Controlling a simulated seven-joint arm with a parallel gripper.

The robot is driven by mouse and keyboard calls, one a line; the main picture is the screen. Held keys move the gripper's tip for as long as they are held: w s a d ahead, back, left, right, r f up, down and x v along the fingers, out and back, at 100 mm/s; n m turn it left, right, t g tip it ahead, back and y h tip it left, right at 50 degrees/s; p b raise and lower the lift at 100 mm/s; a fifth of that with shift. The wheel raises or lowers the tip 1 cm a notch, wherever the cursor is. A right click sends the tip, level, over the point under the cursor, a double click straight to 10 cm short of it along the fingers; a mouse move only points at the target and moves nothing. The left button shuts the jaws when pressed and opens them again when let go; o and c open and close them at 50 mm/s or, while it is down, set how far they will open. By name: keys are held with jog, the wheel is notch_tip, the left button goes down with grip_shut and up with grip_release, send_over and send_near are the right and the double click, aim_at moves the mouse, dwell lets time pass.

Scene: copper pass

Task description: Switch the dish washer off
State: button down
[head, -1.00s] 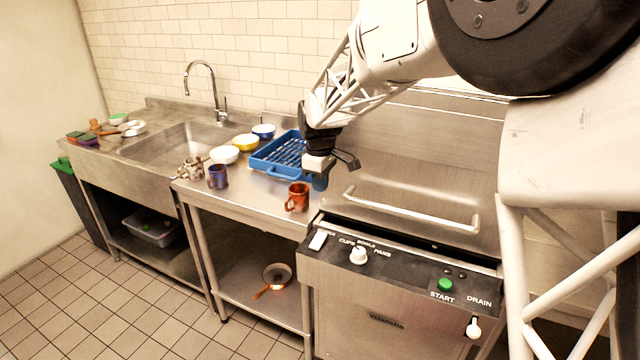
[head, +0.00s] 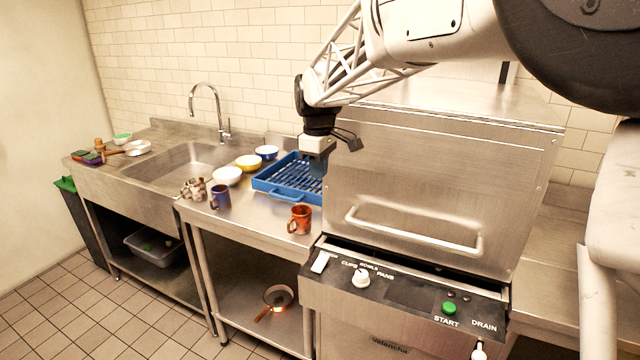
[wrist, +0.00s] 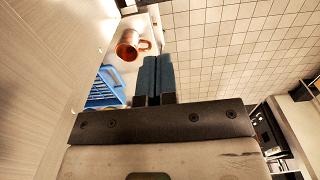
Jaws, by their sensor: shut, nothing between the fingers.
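The steel dishwasher (head: 400,180) stands at the right in the head view, its hood down with a narrow dark gap above the panel. Its front panel carries a white rocker switch (head: 320,262) at the left end, a white knob (head: 360,278) marked cups, bowls and pans, a green START button (head: 449,308) and a white DRAIN lever (head: 478,351). My gripper (head: 318,168) is shut and empty, beside the hood's left edge in the picture and above the rocker switch, clear of it. Its blue fingers (wrist: 156,75) lie together in the wrist view. The panel is not recognisable there.
A blue rack (head: 290,180) lies on the steel counter behind my gripper. An orange-brown mug (head: 300,220) stands near the counter edge, left of the panel. A blue mug (head: 220,197), bowls and a sink (head: 185,165) are further left. The hood handle (head: 412,235) projects forward.

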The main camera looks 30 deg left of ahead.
jog(key=shift+s+r, duration=0.2)
jog(key=shift+r, duration=1)
jog(key=shift+d, duration=0.1)
jog(key=s+d+r+m, duration=0.1)
jog(key=s+d+m, duration=0.2)
jog(key=d, duration=0.7)
jog(key=s+d+m+t, duration=0.1)
jog(key=s+d+m, duration=0.15)
jog(key=d, duration=0.85)
jog(key=s+d+r+m, duration=0.1)
jog(key=s+d+m, duration=0.2)
jog(key=d, duration=0.7)
jog(key=s+d+f+m, duration=0.5)
jog(key=s+d, duration=0.6)
jog(key=s+d+f+m+t, duration=0.1)
jog(key=s+d+f+m, duration=0.3)
jog(key=s+d, duration=0.7)
jog(key=shift+s+f+m, duration=0.35)
jog(key=shift+s+f, duration=0.25)
jog(key=shift+s, duration=0.2)
